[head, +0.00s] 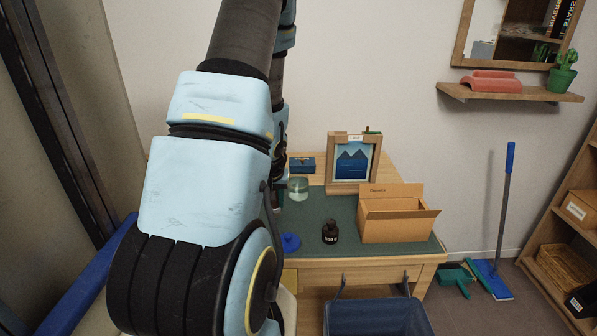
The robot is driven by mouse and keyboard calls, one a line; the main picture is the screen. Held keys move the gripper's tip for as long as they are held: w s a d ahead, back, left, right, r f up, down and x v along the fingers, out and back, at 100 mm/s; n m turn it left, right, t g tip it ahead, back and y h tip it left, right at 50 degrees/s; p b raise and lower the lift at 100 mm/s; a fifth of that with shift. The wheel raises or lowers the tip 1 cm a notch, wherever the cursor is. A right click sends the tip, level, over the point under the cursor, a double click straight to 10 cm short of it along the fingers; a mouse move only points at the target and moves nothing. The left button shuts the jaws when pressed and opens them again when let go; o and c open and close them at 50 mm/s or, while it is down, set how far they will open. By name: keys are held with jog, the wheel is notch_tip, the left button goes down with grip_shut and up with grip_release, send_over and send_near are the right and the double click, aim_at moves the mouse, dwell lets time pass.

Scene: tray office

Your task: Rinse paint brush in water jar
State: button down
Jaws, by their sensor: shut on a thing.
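A clear glass jar (298,189) with pale greenish water stands on the dark green desk mat (345,210), just right of my arm. My large blue-and-grey arm fills the left and middle of the head view. Its far links come down towards the desk beside the jar, mostly behind the nearer links. My gripper is hidden behind the arm, and no paint brush can be made out.
A dark bottle (330,232), a blue round lid (290,242) and an open cardboard box (395,219) are on the desk. A framed mountain picture (352,162) and a dark blue box (302,164) stand behind. A blue bin (376,318) is in front.

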jog(key=shift+r+p, duration=4.25)
jog(key=shift+r, duration=0.85)
notch_tip(320, 180, up, 2)
jog(key=shift+p, duration=0.9)
jog(key=shift+r, duration=1)
jog(key=s+f+b, duration=0.1)
jog(key=f, duration=0.4)
jog(key=s+f+b, duration=0.2)
jog(key=f, duration=0.2)
jog(key=s+f+b, duration=0.1)
jog(key=f+b, duration=0.1)
jog(key=f, duration=0.3)
jog(key=shift+s+f, duration=0.3)
jog(key=shift+s, duration=0.1)
jog(key=shift+r, duration=0.15)
